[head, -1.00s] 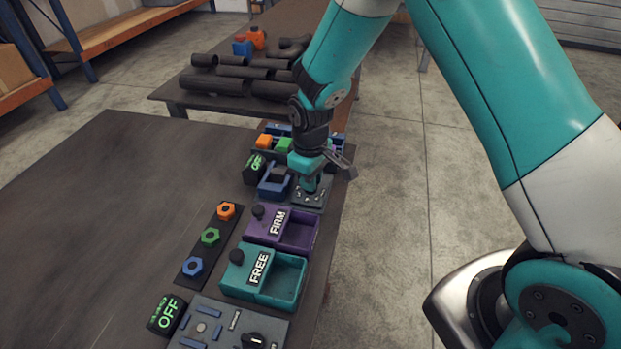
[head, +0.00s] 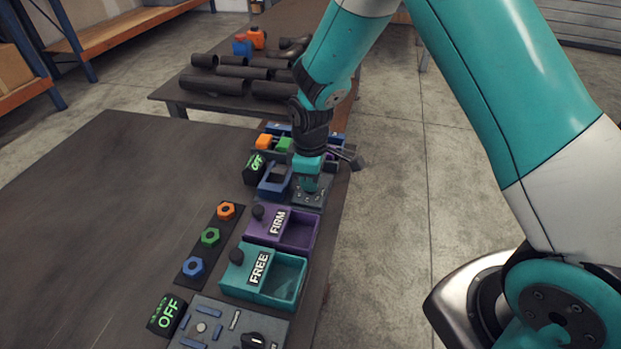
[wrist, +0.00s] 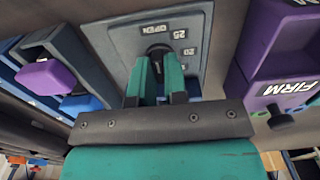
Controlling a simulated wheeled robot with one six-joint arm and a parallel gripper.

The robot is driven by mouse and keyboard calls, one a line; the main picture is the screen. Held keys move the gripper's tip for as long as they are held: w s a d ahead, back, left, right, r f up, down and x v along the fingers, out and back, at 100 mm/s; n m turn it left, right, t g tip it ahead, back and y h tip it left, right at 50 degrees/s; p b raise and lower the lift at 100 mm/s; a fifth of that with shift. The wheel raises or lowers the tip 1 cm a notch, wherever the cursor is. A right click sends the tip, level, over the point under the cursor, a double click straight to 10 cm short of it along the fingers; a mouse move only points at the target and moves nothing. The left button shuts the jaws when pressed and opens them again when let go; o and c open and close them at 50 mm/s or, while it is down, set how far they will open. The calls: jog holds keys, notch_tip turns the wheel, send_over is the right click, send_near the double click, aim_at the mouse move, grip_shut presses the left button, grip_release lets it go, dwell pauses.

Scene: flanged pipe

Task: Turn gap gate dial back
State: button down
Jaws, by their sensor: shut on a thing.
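The gap gate dial (wrist: 158,52) is a dark knob on a grey panel (wrist: 118,42) in the wrist view. The panel carries the marks OPEN, 25, 20 and a partly hidden lower number. My gripper (wrist: 160,62) is shut on the dial, with one teal finger on each side of it. In the head view my gripper (head: 308,186) points down onto the same grey panel (head: 314,200) near the table's right edge. The dial is hidden there by the fingers. The dial's exact pointer setting cannot be read.
A purple FIRM box (head: 300,232) and a teal FREE box (head: 285,280) stand nearer than the panel. A blue frame (head: 273,180) and an OFF display (head: 254,166) are left of it. Coloured nuts lie on a dark strip (head: 203,255). The table's left (head: 110,200) is clear.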

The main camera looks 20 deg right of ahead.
jog(key=c, duration=1.2)
grip_release()
jog(key=shift+o, duration=0.2)
jog(key=shift+r, duration=0.15)
notch_tip(320, 180, up, 17)
jog(key=b, duration=0.1)
jog(key=shift+r, duration=0.1)
jog(key=s+a+r+m+y, duration=0.2)
jog(key=s, duration=1)
jog(key=s+a+r+m+y, duration=0.2)
jog(key=s+r, duration=0.1)
jog(key=s, duration=0.9)
jog(key=shift+s+a, duration=0.25)
jog(key=shift+a, duration=0.1)
